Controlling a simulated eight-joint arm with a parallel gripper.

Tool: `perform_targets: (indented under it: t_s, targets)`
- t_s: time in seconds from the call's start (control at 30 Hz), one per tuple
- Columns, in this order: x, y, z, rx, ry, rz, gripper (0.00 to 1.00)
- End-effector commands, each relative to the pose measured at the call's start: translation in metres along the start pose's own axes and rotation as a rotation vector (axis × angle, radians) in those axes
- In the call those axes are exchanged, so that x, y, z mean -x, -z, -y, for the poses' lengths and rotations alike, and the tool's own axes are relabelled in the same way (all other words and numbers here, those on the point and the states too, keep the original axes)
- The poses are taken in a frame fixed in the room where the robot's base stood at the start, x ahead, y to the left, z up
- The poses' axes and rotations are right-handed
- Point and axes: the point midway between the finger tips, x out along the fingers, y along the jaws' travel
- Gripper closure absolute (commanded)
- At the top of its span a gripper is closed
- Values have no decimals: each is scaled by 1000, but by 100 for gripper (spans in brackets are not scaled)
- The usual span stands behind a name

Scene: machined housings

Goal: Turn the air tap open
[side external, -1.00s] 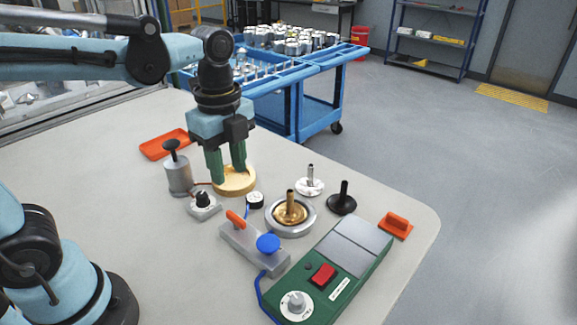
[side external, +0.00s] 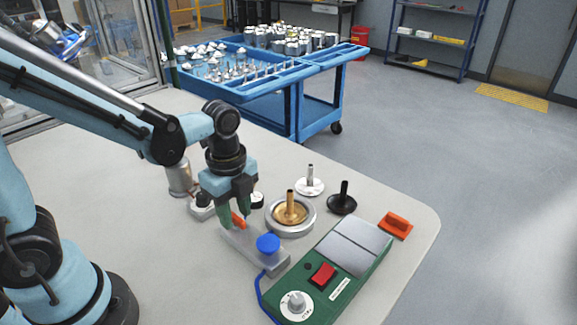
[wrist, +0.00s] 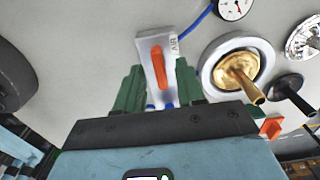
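The air tap is a grey block (side external: 273,258) with an orange lever (side external: 239,220) at its far end and a blue round knob (side external: 268,243) at its near end. In the wrist view the orange lever (wrist: 158,67) stands out on the grey block (wrist: 148,42), beside a label reading AIR. My gripper (side external: 237,217) is low over the lever's end of the block. Its green fingers are apart, one on each side of the lever, as the wrist view shows my gripper (wrist: 160,77) too. I cannot tell whether either finger touches the lever.
A ring fixture with a brass part (side external: 291,209) stands just right of the tap. A green control box with a red switch (side external: 322,274) lies nearer the front. A dial gauge (wrist: 236,7) and blue hose (wrist: 197,20) are close by. A grey cylinder (side external: 180,177) stands behind my gripper.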

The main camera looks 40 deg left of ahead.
Motion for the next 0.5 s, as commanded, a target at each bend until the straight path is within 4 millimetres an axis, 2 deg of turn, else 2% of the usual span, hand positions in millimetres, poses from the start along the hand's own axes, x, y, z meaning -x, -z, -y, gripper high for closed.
perform_targets:
  t_s: [0.37,0.5]
  targets:
    - [-4,0,0,0,0,0,62]
    - [-4,0,0,0,0,0,80]
